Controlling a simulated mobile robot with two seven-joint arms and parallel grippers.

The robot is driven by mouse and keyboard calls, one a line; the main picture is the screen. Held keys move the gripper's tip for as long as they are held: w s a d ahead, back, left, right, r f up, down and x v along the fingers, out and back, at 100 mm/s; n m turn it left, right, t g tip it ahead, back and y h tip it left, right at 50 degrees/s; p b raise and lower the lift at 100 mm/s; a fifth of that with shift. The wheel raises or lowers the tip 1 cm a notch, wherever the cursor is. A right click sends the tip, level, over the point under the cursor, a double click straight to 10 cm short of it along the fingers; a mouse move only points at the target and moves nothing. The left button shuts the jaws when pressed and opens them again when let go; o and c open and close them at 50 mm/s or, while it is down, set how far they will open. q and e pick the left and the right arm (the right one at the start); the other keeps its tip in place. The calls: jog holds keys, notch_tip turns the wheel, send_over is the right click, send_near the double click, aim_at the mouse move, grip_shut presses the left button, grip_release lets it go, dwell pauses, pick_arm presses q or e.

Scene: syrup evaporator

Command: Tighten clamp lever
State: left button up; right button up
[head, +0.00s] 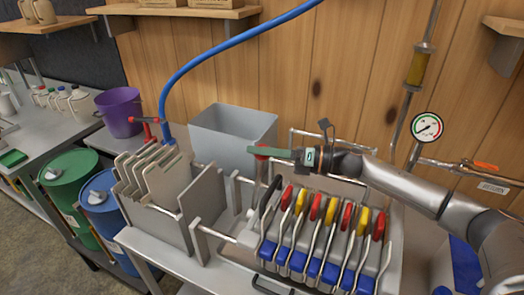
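A filter press with pale plates (160,170) in a metal frame stands on the bench at the centre left. My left gripper is out of view.
A rack of levers with red, yellow and blue grips (322,240) stands in front of my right arm. A grey bin (233,128) is behind the press. A blue hose (215,52) arches above. A pressure gauge (427,127) and pipes are on the right.

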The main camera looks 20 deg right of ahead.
grip_shut()
dwell(0.6)
